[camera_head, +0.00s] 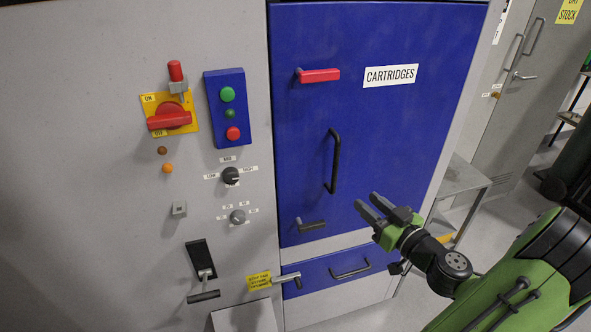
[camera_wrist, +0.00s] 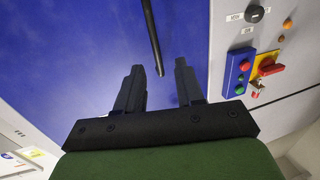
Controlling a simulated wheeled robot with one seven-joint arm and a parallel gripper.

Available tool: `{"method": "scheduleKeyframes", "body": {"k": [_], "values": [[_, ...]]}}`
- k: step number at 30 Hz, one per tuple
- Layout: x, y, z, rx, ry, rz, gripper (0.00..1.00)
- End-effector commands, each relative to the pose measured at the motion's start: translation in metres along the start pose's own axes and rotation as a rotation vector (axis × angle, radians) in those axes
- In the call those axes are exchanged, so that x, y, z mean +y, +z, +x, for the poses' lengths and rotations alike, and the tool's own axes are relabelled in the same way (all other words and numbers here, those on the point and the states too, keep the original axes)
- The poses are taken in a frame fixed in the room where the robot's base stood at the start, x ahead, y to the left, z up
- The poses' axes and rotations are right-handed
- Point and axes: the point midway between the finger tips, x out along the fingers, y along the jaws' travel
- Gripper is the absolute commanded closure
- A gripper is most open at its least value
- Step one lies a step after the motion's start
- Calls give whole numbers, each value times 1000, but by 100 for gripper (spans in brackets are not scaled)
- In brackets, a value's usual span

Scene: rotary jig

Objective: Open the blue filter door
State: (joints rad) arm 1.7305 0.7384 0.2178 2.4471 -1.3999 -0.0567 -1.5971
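The large blue door (camera_head: 390,130), labelled CARTRIDGES, is shut in its grey frame. Its black vertical bar handle (camera_head: 333,162) is at mid height. A red lever (camera_head: 320,75) near the door's upper left and a dark lever (camera_head: 311,225) near its lower left both lie about level, pointing right. My gripper (camera_head: 367,206) is open and empty, to the lower right of the handle and apart from it. In the wrist view, the handle (camera_wrist: 152,35) runs down between my open fingers (camera_wrist: 158,70), but its distance from them is unclear.
Below the door is a smaller blue panel (camera_head: 325,274) with its own bar handle. A small grey table (camera_head: 462,180) stands right of the door.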

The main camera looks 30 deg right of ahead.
Motion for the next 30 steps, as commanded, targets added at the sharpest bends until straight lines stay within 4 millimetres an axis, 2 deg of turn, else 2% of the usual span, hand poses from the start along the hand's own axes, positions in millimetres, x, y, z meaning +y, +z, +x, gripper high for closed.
{"method": "scheduleKeyframes", "body": {"k": [2, 5, 21, 25, 30], "values": [[12, -2, -6, 28, 42, 0, 63], [12, -3, 2, 31, 43, -4, 63], [15, -9, 130, 29, 38, -4, 63], [17, -8, 146, 28, 39, -4, 63], [18, -6, 151, 27, 41, -3, 63]]}}
